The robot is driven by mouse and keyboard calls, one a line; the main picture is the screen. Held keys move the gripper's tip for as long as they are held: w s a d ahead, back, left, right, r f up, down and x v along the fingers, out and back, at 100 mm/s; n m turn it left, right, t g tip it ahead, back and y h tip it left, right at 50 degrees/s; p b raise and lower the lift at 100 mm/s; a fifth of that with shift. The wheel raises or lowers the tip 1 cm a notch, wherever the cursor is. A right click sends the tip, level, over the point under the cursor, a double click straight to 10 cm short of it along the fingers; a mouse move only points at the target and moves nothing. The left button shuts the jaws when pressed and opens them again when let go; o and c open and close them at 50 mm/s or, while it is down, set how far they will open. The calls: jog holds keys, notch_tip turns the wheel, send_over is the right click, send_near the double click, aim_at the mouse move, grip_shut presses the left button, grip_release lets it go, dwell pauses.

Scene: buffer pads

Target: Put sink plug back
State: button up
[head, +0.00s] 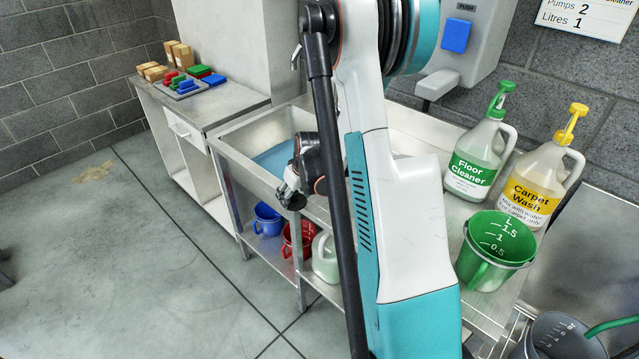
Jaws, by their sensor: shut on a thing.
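The metal sink (232,150) is left of centre, with a bluish surface, apparently water (272,160), inside its basin. My arm crosses the middle of the view and hides the sink's right part. My gripper (291,197) is small and dark at the sink's front edge, partly hidden by my own arm. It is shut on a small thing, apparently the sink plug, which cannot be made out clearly. The drain hole cannot be seen.
Right on the counter stand a Floor Cleaner bottle (476,155), a Carpet Wash bottle (538,182) and a green measuring bucket (492,255). A grey bucket (565,342) is lower right. Blue (267,219) and red (296,240) containers stand under the sink.

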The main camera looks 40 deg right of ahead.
jog(key=d, duration=0.5)
jog(key=d+b, duration=0.1)
jog(key=d, duration=0.2)
jog(key=shift+w+d, duration=0.15)
jog(key=shift+w, duration=0.2)
jog(key=d, duration=0.1)
jog(key=d+f+b, duration=0.1)
jog(key=d, duration=0.1)
jog(key=shift+w+f, duration=0.1)
jog(key=shift+f+b, duration=0.2)
jog(key=shift+b, duration=0.1)
jog(key=shift+r, duration=0.1)
jog(key=o, duration=1.1)
jog(key=p+v, duration=0.3)
jog(key=v, duration=0.9)
